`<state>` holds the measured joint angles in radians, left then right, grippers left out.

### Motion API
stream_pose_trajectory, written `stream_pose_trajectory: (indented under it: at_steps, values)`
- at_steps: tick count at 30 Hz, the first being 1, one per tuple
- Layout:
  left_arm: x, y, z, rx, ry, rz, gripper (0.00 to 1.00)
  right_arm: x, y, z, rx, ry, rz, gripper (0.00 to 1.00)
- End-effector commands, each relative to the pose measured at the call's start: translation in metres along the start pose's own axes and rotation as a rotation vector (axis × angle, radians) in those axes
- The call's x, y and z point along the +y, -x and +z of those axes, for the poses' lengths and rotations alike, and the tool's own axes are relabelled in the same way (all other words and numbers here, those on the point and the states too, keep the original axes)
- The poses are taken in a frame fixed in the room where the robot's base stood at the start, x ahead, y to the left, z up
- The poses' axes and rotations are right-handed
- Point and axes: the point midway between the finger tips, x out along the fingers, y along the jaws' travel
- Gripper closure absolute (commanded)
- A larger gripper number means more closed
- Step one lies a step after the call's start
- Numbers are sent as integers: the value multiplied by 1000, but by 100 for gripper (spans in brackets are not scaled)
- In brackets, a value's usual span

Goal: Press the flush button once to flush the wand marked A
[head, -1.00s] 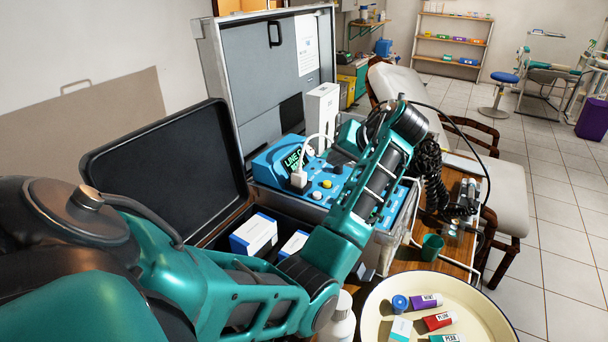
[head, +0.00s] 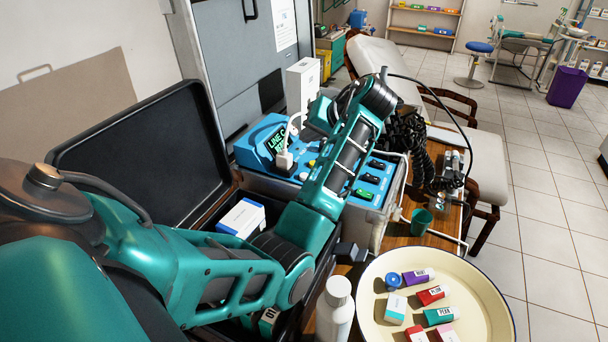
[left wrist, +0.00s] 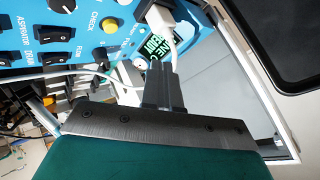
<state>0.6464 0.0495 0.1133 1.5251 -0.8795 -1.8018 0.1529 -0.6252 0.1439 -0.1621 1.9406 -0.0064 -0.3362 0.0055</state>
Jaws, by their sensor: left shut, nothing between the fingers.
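The blue control panel (head: 262,150) sits on the case, with a lit screen (head: 277,142) starting "LINE". The left wrist view shows its black rocker switches (left wrist: 55,33), a yellow button (left wrist: 110,25) labelled CHECK and the screen (left wrist: 158,48). I cannot pick out a button labelled flush. A white plug (head: 285,160) with a cable stands on the panel beside the screen. My left gripper (left wrist: 163,72) is shut and empty, pointing at the panel near the screen; in the head view its tips are hard to make out. No wand marked A can be read. My right gripper is not visible.
A white box (head: 302,84) stands behind the panel. Black coiled hoses (head: 408,140) hang at its right. A cream tray (head: 490,300) with small labelled tubes, a white bottle (head: 336,308) and a green cup (head: 421,222) are in front and to the right.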

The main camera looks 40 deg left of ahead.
Motion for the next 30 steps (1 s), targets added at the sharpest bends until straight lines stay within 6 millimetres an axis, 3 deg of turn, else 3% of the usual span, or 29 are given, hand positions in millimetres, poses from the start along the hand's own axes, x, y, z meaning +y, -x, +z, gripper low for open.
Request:
stream_pose_trajectory:
  at_steps: [15, 30]
  values:
    - [35, -48, 35, -3, 0, 0, 100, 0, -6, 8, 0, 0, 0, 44]
    - [38, -52, 38, -1, 1, 1, 100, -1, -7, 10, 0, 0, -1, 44]
